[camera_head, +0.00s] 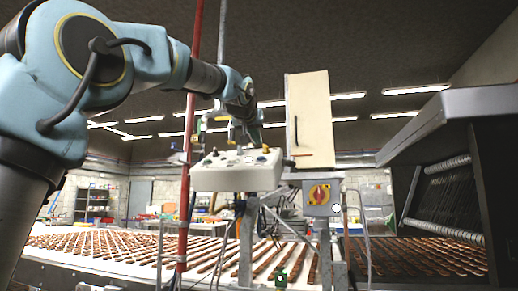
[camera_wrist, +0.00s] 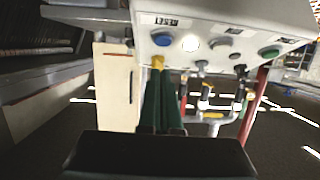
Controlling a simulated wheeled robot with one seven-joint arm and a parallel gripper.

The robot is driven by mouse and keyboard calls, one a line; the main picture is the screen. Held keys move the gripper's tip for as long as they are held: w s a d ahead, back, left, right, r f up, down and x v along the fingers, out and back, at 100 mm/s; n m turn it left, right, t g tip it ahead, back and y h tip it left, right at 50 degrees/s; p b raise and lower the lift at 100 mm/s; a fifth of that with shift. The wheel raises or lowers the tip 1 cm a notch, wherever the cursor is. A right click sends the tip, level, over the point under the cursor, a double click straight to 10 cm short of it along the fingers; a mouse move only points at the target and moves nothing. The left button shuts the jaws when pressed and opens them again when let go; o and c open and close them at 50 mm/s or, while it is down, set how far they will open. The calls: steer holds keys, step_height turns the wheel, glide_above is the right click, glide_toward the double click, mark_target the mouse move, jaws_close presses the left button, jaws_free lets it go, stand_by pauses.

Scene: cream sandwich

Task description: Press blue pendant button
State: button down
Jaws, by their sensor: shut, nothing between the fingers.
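The control pendant (camera_head: 238,178) is a pale box in the middle of the head view, with small controls on its sloping top. In the wrist view its panel (camera_wrist: 240,20) fills the top.
A green button (camera_wrist: 269,52) and several black switches share the panel. A cream cabinet door (camera_head: 310,120) stands behind the pendant. A grey box with a red and yellow knob (camera_head: 319,194) is at its right. A red pole (camera_head: 190,130) rises at the left. Conveyor rows of biscuits (camera_head: 110,245) lie behind.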

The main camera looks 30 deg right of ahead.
steer(key=b+v, duration=0.1)
steer(key=v, duration=0.6)
steer(key=shift+b, duration=0.35)
steer(key=w+a+f+n+g+y, duration=0.1)
steer(key=w+a+f+y, duration=0.15)
steer(key=f, duration=0.55)
steer(key=w+a+f+y, duration=0.1)
steer(key=w+a+f, duration=0.25)
steer(key=f, duration=0.45)
steer(key=w+a+f+n+g+y, duration=0.1)
steer(key=a+f+g+y, duration=0.1)
steer(key=a+f, duration=0.7)
steer(key=a+f+n+g+y, duration=0.1)
steer(key=a+f, duration=0.3)
steer(key=f, duration=0.8)
steer(key=s+a+f+n+g+y, duration=0.1)
steer(key=s+a+f+n+g, duration=0.1)
steer(key=s+a+f, duration=0.7)
steer(key=s+a+f+n+g+y+p, duration=0.1)
steer(key=s+a+f+g+y, duration=0.1)
steer(key=s+a+f, duration=0.7)
step_height(320, 180, down, 5)
steer(key=shift+s+a+r+n+g, duration=0.15)
steer(key=shift+a+n+g, duration=0.2)
steer(key=shift+g, duration=0.55)
